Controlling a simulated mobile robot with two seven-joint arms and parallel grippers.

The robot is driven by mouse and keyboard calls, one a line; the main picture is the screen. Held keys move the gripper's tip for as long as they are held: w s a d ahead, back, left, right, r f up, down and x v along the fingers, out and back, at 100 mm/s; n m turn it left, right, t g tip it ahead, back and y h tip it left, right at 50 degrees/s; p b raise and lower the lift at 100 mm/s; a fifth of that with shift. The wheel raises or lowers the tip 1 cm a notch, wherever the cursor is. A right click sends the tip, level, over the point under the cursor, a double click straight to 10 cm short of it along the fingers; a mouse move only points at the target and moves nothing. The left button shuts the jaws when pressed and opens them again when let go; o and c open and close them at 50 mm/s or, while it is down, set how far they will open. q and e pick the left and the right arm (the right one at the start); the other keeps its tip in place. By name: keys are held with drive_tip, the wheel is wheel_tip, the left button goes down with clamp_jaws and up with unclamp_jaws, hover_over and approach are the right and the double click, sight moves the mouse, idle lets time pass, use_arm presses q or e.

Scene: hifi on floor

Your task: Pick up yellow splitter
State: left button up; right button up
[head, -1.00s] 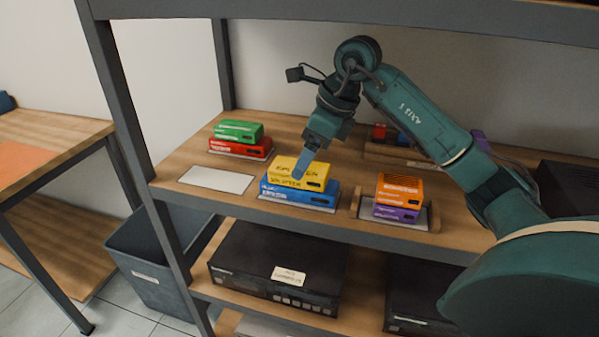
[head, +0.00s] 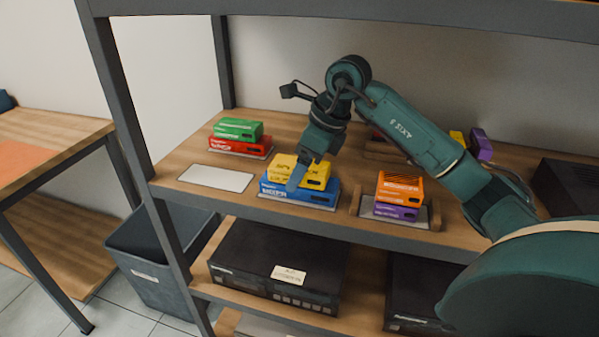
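The yellow splitter (head: 316,175) is a small box lying on top of a blue box (head: 322,195) on the middle shelf. My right gripper (head: 296,178) reaches down over it from above. One bluish finger crosses the front face of the yellow splitter, with its tip near the top of the blue box. The other finger is hidden, so I cannot tell whether the gripper is open or closed on the box. The splitter still rests on the blue box. My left gripper is not in view.
A green box (head: 238,129) on a red box (head: 240,146) stands at the left. A white empty pad (head: 216,178) lies in front of them. An orange box (head: 400,187) on a purple box (head: 396,211) stands at the right in a wooden holder. A shelf post (head: 125,110) rises at the left.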

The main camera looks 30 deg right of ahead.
drive_tip(key=shift+c, duration=0.5)
drive_tip(key=c, duration=1)
drive_tip(key=shift+c, duration=0.4)
drive_tip(key=shift+r, duration=0.15)
